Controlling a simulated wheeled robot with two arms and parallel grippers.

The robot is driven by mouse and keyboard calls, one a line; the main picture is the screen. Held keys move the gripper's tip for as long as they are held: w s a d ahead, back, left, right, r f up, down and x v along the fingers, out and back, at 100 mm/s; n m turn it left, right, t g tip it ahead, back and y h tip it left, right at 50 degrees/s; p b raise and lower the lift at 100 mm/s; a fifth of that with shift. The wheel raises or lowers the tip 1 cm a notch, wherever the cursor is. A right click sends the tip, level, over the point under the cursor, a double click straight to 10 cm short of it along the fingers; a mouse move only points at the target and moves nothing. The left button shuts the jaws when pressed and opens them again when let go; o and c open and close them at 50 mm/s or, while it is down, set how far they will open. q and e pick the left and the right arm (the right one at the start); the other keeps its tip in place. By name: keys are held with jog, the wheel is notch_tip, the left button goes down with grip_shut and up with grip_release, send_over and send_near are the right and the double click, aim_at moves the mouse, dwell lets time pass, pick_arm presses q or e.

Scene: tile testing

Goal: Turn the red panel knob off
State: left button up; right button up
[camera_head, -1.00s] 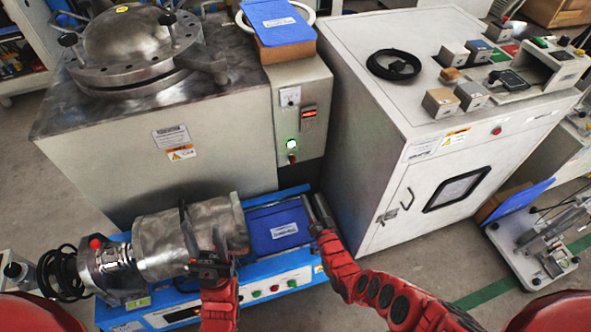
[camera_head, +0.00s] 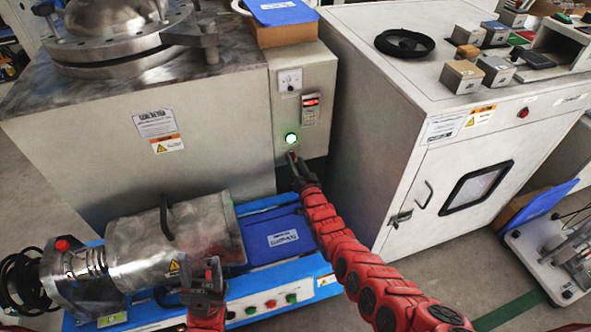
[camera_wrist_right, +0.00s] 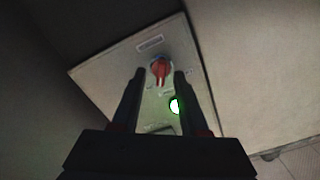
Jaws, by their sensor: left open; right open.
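The red knob (camera_wrist_right: 160,70) sits on a grey control panel in the right wrist view, below a small label. My right gripper (camera_wrist_right: 158,78) is open, with one finger on each side of the knob in that view. Whether the fingers touch it I cannot tell. In the head view my right gripper (camera_head: 296,162) is at the lower part of the panel (camera_head: 314,84), just below the lit green light (camera_head: 291,139), and largely covers the knob. My left gripper (camera_head: 203,275) is open and empty in front of the metal cylinder machine.
A blue-based machine with a metal cylinder (camera_head: 180,240) and a blue pad (camera_head: 275,236) stands below the panel. A white cabinet (camera_head: 440,150) stands close on the right. A large metal vessel (camera_head: 115,35) tops the housing at left.

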jog(key=shift+w+a, duration=0.1)
jog(key=shift+w, duration=0.15)
grip_shut()
